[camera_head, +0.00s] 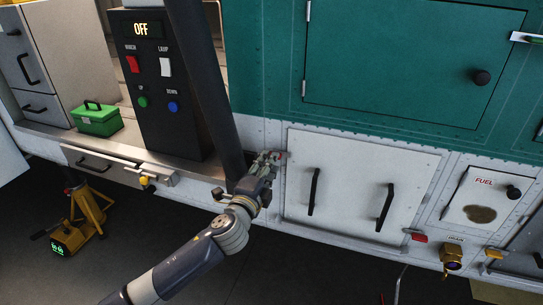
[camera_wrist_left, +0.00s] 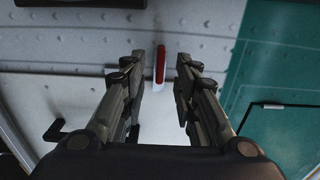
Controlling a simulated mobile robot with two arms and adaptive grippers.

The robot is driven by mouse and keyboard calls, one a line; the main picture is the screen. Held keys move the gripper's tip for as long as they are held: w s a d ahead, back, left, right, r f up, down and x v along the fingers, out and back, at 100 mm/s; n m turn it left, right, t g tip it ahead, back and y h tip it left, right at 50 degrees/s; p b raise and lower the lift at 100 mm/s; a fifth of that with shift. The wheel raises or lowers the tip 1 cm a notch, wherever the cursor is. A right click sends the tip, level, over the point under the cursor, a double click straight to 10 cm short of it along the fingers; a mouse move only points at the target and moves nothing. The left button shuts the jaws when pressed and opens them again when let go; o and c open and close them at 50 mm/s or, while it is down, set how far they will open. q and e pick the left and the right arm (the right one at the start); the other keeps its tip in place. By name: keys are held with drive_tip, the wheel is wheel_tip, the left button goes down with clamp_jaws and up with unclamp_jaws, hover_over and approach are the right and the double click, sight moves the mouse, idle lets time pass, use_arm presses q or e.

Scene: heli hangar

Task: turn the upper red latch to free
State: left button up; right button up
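The upper red latch (camera_wrist_left: 160,63) shows in the left wrist view as a narrow red bar with a white part below it, on the riveted pale panel. In the head view it is mostly hidden behind my left gripper (camera_head: 269,157), at the upper left corner of the white two-handled panel (camera_head: 348,184). In the left wrist view the left gripper's fingers (camera_wrist_left: 162,75) are apart, one on each side of the latch, with gaps visible. Whether the fingertips reach around it is hard to tell. My right gripper is not in view.
A lower red latch (camera_head: 419,237) sits at the panel's lower right. A dark control box (camera_head: 161,120) and a dark post (camera_head: 205,80) stand left of my arm. A green toolbox (camera_head: 97,120) is on the ledge. A brass drain valve (camera_head: 452,257) sticks out at lower right.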

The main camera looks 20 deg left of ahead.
use_arm(q)
drive_tip(key=shift+w, duration=1.6)
drive_tip(key=shift+c, duration=0.3)
clamp_jaws()
